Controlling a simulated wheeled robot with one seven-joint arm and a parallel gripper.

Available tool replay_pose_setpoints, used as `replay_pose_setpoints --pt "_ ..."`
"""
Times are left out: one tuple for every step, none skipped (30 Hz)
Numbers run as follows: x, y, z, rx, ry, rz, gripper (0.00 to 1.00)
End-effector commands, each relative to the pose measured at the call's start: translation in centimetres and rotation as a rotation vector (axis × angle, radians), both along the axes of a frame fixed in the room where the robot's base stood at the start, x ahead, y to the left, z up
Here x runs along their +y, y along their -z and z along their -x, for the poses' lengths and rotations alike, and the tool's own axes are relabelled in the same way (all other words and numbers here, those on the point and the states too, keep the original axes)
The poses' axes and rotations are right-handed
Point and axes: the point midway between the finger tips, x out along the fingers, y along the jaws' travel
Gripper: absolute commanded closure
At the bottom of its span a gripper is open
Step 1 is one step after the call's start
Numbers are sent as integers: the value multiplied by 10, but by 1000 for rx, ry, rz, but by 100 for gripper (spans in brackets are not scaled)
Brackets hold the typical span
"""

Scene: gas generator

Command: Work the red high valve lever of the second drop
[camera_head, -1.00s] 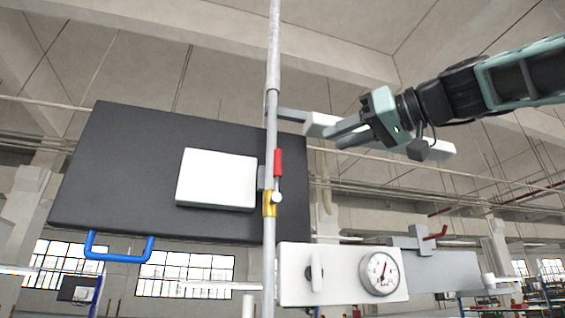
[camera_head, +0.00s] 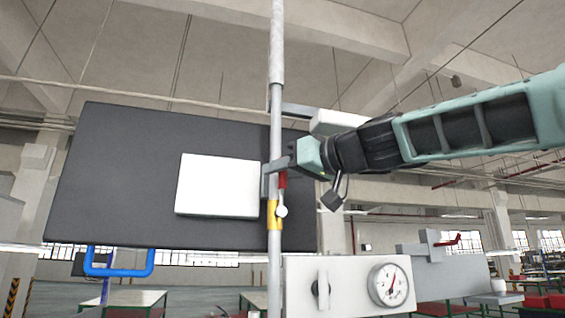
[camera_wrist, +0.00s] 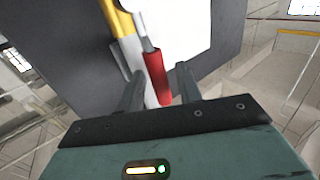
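The red valve lever (camera_head: 282,181) stands upright along the vertical grey pipe (camera_head: 276,115), just above a yellow valve section (camera_head: 273,214). My gripper (camera_head: 275,166) is at the lever's upper part, which it hides in the head view. In the wrist view, the red lever (camera_wrist: 156,76) reaches between my two spread fingers (camera_wrist: 160,73), with the pipe beside it. The fingers are open, one on each side, with a gap between the lever and the right finger. The yellow section (camera_wrist: 118,20) shows at the top of the wrist view.
A dark panel (camera_head: 120,180) with a white box (camera_head: 218,186) and a blue handle (camera_head: 120,270) is behind and left of the pipe. A white box with a gauge (camera_head: 391,285) is below my arm. Another red handle (camera_head: 458,239) is on the right.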

Motion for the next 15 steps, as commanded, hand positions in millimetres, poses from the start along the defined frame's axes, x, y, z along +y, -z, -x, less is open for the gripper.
replay_pose_setpoints --pt "1 0 0 0 0 0 65" --pt "1 0 0 0 0 0 65" --pt "1 0 0 0 0 0 65" --pt "1 0 0 0 0 0 65" --pt "1 1 0 0 0 0 65" --pt "1 1 0 0 0 0 65" --pt "1 1 0 0 -1 0 65" --pt "1 0 0 0 -1 0 68" --pt "1 0 0 0 -1 0 79" --pt "1 0 0 0 -1 0 87" --pt "1 0 0 0 -1 0 96" --pt "1 0 0 0 -1 0 100" --pt "1 0 0 0 -1 0 100" --pt "1 0 0 0 -1 0 100" --pt "1 0 0 0 -1 0 100"
